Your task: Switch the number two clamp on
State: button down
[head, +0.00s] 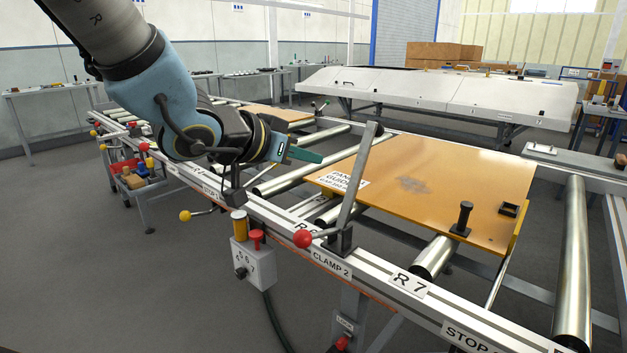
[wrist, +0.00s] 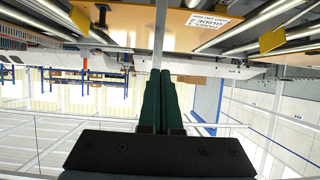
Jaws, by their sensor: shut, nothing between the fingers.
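The clamp labelled CLAMP 2 (head: 330,265) is on the front rail of the roller frame. Its lever ends in a red ball (head: 303,239) that points left, low over the rail. A grey bar (head: 358,178) of the clamp rises from the rail and leans right at its top. My gripper (head: 318,158) has green fingers and is shut and empty. It is left of the bar's upper part, above the red ball, and appears apart from both. In the wrist view the closed fingertips (wrist: 160,72) point at a pale upright bar (wrist: 160,35); the red ball does not show there.
An orange panel (head: 450,190) labelled PANEL GUIDE lies on the rollers behind the clamp. A grey control box (head: 254,262) with a red button hangs left of it. A yellow ball lever (head: 185,216) sticks out further left. A black knob (head: 463,215) stands on the panel.

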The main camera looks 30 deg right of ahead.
jog(key=shift+s+r, duration=0.1)
jog(key=shift+s, duration=0.15)
jog(key=p, duration=0.7)
send_near(358, 169)
jog(key=p+x, duration=0.1)
jog(key=x, duration=0.5)
jog(key=shift+w+d+f+p, duration=0.1)
jog(key=shift+d+f+p, duration=0.15)
jog(key=shift+d+p, duration=0.05)
